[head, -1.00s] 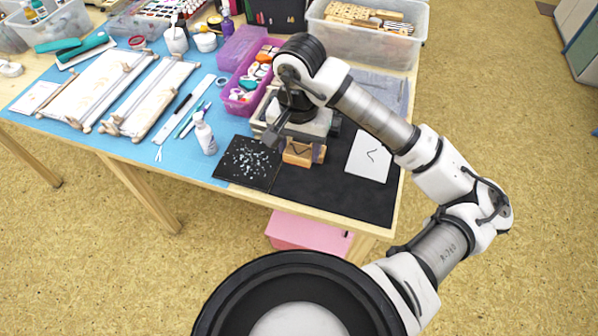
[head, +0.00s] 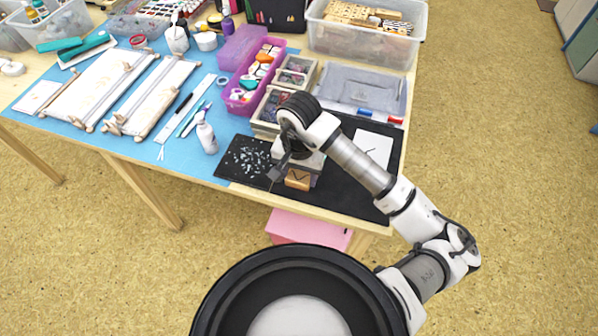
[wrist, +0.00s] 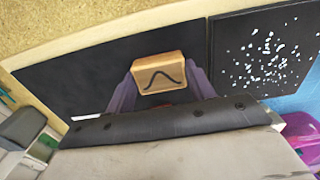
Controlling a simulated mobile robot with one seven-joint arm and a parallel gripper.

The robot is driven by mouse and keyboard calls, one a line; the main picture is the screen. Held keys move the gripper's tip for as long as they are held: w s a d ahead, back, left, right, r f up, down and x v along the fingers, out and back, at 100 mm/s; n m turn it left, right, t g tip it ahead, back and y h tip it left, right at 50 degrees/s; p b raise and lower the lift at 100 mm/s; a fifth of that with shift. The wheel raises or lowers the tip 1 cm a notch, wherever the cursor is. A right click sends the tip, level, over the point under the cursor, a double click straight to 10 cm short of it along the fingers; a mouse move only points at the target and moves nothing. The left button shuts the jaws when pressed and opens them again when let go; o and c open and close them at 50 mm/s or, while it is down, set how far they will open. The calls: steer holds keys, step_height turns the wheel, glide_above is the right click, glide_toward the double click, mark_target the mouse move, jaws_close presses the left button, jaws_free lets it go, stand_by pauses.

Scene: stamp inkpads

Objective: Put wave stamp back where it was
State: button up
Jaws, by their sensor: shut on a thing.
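The wave stamp (head: 298,180) is a wooden block with a dark wave line on its face. It also shows in the wrist view (wrist: 158,74), between two purple-grey fingers. My gripper (wrist: 160,88) is shut on it; in the head view my gripper (head: 299,168) is over the black mat (head: 345,198), near the table's front edge. Whether the stamp touches the mat or hangs above it, I cannot tell. A white card (head: 373,147) with a dark line lies on the mat to the right, partly behind my arm.
A black speckled square (head: 248,158) lies just left of my gripper. Behind stand small open trays (head: 272,107), a purple bin (head: 236,104) and a grey-lidded clear box (head: 362,90). A white bottle (head: 206,138) stands on the blue mat. The black mat's front right is clear.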

mark_target(299, 177)
steer(key=shift+f+b, duration=0.2)
steer(key=shift+b, duration=0.1)
steer(key=o, duration=0.9)
steer(key=shift+r, duration=0.1)
steer(key=shift+o, duration=0.2)
steer(key=shift+r+p, duration=0.25)
steer(key=shift+p, duration=0.3)
steer(key=shift+r+b, duration=0.3)
steer(key=shift+b, duration=0.05)
step_height(299, 177, up, 11)
steer(key=b, duration=0.2)
steer(key=shift+b, duration=0.3)
